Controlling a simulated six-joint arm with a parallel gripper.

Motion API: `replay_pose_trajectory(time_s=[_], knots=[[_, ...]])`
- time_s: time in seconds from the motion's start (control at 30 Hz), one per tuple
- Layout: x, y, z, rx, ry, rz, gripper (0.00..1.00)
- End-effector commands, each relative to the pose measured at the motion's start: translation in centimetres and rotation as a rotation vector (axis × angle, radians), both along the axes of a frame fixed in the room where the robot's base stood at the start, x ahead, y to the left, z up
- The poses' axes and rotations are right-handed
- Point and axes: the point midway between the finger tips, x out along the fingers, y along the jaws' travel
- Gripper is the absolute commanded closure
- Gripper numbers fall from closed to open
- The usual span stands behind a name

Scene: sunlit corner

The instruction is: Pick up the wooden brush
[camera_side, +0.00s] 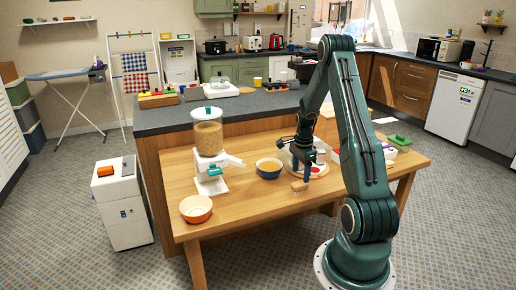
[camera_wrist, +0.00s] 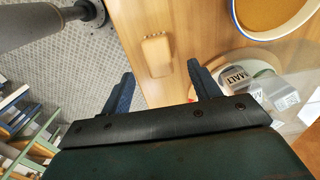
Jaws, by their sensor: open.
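The wooden brush (camera_side: 299,186) is a small light-brown block lying on the wooden table near its front edge. In the wrist view the brush (camera_wrist: 157,57) lies ahead of the fingertips, between their lines and apart from them. My gripper (camera_side: 301,174) is above the table, just behind the brush in the side view. In the wrist view my gripper (camera_wrist: 160,76) has its two dark fingers spread wide with nothing between them. The brush's underside is hidden.
A blue bowl (camera_side: 269,174) stands left of my gripper. A round board (camera_side: 318,172) with small containers lies close to its right finger. A dispenser (camera_side: 208,137) and an orange bowl (camera_side: 196,209) stand further left. The table front between orange bowl and brush is clear.

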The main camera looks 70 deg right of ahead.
Motion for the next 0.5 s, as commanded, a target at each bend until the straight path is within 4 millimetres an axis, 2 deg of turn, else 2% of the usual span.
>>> replay_pose_trajectory(time_s=[0.5], knots=[[-0.1, 0.1, -1.8, 0.002, 0.001, 0.0, 0.38]])
